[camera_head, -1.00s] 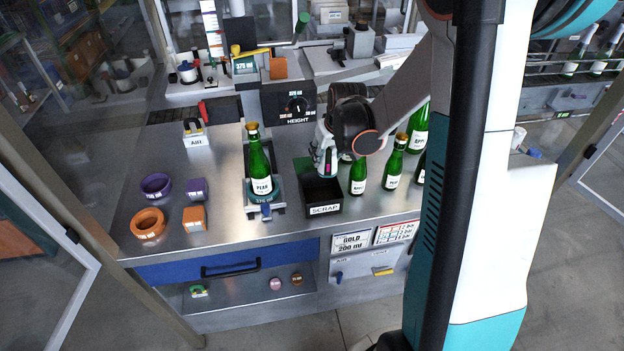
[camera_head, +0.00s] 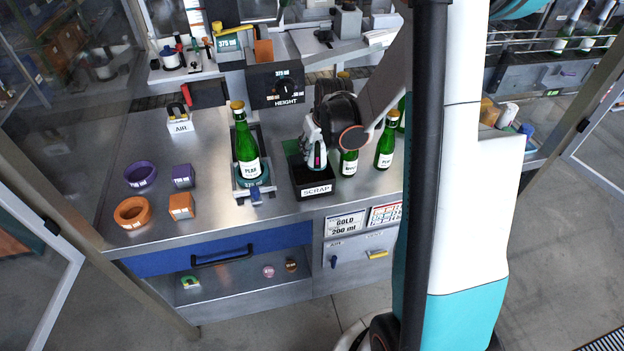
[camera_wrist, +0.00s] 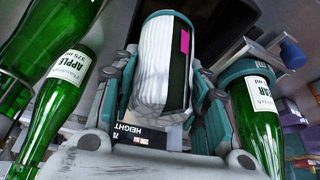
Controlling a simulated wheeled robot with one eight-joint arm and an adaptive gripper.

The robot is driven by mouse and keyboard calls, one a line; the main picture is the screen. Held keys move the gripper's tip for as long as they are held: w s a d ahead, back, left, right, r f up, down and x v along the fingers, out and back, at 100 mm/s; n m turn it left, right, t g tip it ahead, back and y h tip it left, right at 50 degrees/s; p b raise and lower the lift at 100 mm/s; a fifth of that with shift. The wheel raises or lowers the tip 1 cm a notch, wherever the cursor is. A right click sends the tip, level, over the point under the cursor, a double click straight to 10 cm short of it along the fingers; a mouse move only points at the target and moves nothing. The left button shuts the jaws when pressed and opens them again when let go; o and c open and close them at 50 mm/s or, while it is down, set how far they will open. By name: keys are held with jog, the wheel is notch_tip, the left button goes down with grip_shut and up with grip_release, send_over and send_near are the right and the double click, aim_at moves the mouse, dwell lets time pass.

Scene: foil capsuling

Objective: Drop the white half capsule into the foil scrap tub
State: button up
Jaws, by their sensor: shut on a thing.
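The white half capsule (camera_wrist: 158,62), ribbed white with a dark band and a magenta patch, is between the fingers of my gripper (camera_wrist: 165,85) in the wrist view. My gripper (camera_head: 315,148) is shut on it. In the head view the capsule (camera_head: 318,160) hangs upright, its magenta patch showing, at the black foil scrap tub (camera_head: 318,190) labelled SCRAP. Its lower end overlaps the tub's opening in the picture; I cannot tell how far above the tub floor it is.
A green bottle (camera_head: 246,150) stands in a holder left of the tub. More green bottles (camera_head: 385,150) stand close to its right. Purple (camera_head: 140,174) and orange (camera_head: 132,212) rings and blocks lie further left. The HEIGHT dial box (camera_head: 276,88) stands behind.

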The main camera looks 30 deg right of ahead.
jog(key=o, duration=0.7)
jog(key=shift+r, duration=0.1)
jog(key=v, duration=1.1)
jog(key=shift+s+r, duration=0.25)
jog(key=shift+r, duration=0.1)
jog(key=shift+a, duration=0.1)
